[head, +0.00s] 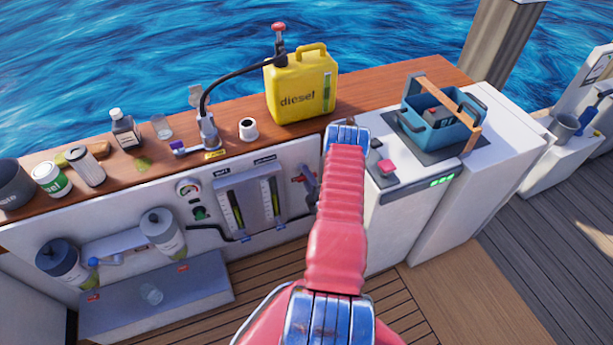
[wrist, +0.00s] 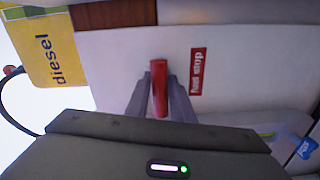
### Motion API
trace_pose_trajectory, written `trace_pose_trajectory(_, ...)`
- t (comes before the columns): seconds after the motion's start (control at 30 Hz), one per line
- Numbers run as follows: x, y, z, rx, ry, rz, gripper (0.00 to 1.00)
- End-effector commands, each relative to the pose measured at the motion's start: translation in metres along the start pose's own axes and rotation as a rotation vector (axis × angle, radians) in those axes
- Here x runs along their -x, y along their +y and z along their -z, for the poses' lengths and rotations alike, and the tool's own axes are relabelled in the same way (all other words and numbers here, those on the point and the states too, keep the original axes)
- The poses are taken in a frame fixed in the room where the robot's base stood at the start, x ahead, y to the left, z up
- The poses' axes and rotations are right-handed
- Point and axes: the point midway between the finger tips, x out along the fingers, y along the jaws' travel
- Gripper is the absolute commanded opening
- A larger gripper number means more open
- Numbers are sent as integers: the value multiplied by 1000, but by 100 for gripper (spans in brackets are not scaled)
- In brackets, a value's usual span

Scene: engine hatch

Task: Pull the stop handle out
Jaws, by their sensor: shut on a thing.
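The stop handle (wrist: 159,88) is a red upright bar in the wrist view, beside a red label (wrist: 197,72) reading "fuel stop" on the white panel. My gripper (wrist: 161,80) has its two grey fingers closed on either side of the handle, gripping it. In the head view my pink arm reaches to the panel's right part and covers much of that spot. A dark part of my gripper (head: 312,186) shows just left of the arm. The handle's base is hidden in the wrist view, so I cannot tell how far it stands out.
A yellow diesel can (head: 300,88) with a hose stands on the wooden counter (head: 365,92) above. A blue toolbox (head: 437,122) sits on the white cabinet at right. Gauges and filters (head: 163,232) are on the panel at left. The deck in front is open.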

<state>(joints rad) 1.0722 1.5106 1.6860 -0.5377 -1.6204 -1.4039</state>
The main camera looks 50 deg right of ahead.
Motion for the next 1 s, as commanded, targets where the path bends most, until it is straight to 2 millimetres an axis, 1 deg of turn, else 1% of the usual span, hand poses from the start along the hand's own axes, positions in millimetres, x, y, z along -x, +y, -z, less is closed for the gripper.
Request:
trace_pose_trajectory(0.17, 4, -3, 0, -4, -2, 8, 0)
trace_pose_trajectory(0.27, 15, -4, -1, -4, -4, 9, 0)
trace_pose_trajectory(0.4, 38, -4, -1, -6, -5, 11, 0)
trace_pose_trajectory(0.5, 49, -4, -1, -6, -5, 11, 0)
trace_pose_trajectory(0.6, 52, -4, 0, -7, -5, 10, 0)
trace_pose_trajectory(0.8, 54, -5, 0, -9, -5, 11, 0)
trace_pose_trajectory(0.83, 54, -5, 0, -9, -5, 12, 22)
trace_pose_trajectory(0.93, 53, -4, 0, -8, -5, 10, 28)
trace_pose_trajectory(1.0, 52, -4, 0, -6, -4, 9, 30)
